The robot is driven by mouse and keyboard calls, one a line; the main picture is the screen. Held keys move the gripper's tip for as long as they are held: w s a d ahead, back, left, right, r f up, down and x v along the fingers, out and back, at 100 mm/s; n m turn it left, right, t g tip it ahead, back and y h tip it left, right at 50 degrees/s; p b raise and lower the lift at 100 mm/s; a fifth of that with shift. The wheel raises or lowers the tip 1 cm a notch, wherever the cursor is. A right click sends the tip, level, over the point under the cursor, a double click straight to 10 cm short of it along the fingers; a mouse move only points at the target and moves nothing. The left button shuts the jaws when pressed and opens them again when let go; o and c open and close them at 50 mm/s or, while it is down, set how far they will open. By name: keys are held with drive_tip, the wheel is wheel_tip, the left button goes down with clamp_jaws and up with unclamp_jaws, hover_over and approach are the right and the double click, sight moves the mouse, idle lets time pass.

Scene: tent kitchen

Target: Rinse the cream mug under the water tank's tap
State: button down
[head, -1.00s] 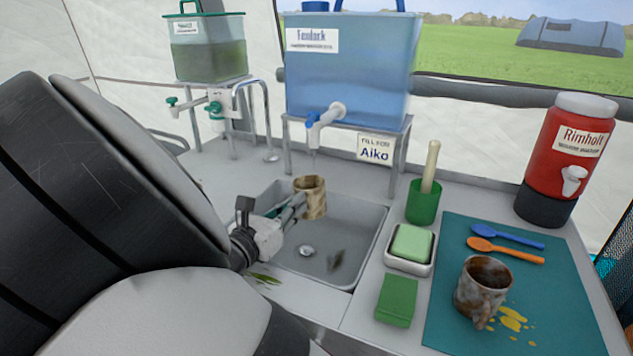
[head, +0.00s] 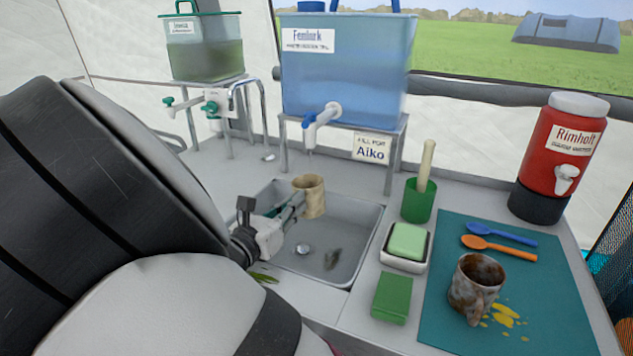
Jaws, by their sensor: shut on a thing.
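The cream mug (head: 313,198) is held over the sink basin (head: 352,236), near its back left. It looks mostly cream, with faint brownish marks. My gripper (head: 296,207) reaches in from the left and is shut on the mug's left side; the fingertips are partly hidden. The blue water tank (head: 350,75) stands on a metal stand behind the sink. Its white tap (head: 322,118) with a blue lever is above the mug. A thin pale line runs from the spout towards the mug, apparently water. The mug's inside is hard to see.
A second tank (head: 205,58) with green taps stands at the back left. Right of the sink are a green holder with a brush (head: 419,200), a soap dish (head: 405,248) and a green sponge (head: 391,297). A dirty mug (head: 474,293) and spoons lie on a teal mat (head: 450,245).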

drive_tip(key=shift+a, duration=0.25)
drive_tip(key=shift+s, duration=0.15)
drive_tip(key=s+d+p, duration=0.2)
drive_tip(key=s+p, duration=0.2)
drive_tip(key=s, duration=0.3)
drive_tip(key=shift+s+d, duration=0.2)
drive_tip(key=shift+d, duration=0.15)
idle(0.3)
drive_tip(key=shift+s+r, duration=0.1)
drive_tip(key=shift+r, duration=0.05)
idle(1.1)
drive_tip(key=s+d+r+p, duration=0.1)
drive_tip(key=s+r+p, duration=0.2)
drive_tip(key=s+p, duration=0.1)
drive_tip(key=shift+s+d+r+p, duration=0.3)
drive_tip(key=shift+r+p, duration=0.1)
drive_tip(key=shift+p, duration=0.45)
